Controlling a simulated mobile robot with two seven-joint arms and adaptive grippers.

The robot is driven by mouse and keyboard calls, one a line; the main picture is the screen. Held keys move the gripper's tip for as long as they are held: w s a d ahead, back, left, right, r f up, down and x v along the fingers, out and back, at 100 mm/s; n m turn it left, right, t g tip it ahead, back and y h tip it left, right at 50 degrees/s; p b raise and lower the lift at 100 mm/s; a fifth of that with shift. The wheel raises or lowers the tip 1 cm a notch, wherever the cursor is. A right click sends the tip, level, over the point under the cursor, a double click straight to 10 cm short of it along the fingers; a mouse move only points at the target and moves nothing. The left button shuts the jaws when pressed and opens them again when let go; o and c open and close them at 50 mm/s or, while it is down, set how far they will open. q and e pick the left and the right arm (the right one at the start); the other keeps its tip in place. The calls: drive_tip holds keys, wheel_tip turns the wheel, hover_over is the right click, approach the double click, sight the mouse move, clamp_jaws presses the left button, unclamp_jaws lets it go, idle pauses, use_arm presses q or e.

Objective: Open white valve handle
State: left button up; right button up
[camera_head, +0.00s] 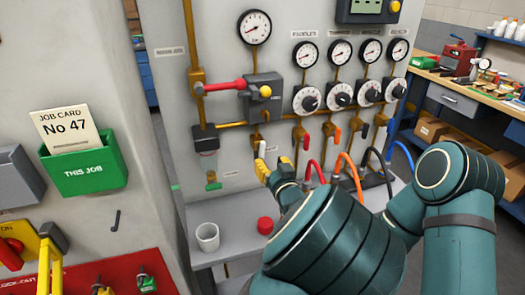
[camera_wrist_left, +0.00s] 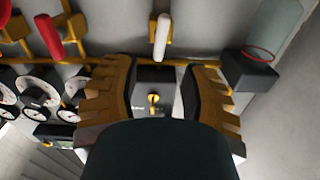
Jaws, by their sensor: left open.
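The white valve handle (camera_head: 262,150) points downward on the pipe panel, left of a red handle. It also shows in the left wrist view (camera_wrist_left: 162,37), upright in that picture and centred just past the gap between my fingertips. My left gripper (camera_head: 275,167) is open, with yellow fingers close to the white handle and nothing visibly held. In the left wrist view its fingers (camera_wrist_left: 158,66) stand apart on both sides of the handle's line. Contact with the handle cannot be told. My right gripper is not in view.
Nearby on the panel are the red handle (camera_head: 307,142), a horizontal red lever (camera_head: 222,86), several dials and coloured hoses. On the grey shelf below stand a grey cup (camera_head: 207,237) and a red cap (camera_head: 265,225). A green card holder (camera_head: 85,170) hangs at left.

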sight(263, 150)
use_arm(q)
drive_tip(key=x, duration=0.8)
drive_tip(key=shift+b, duration=0.35)
drive_tip(key=c, duration=0.7)
clamp_jaws()
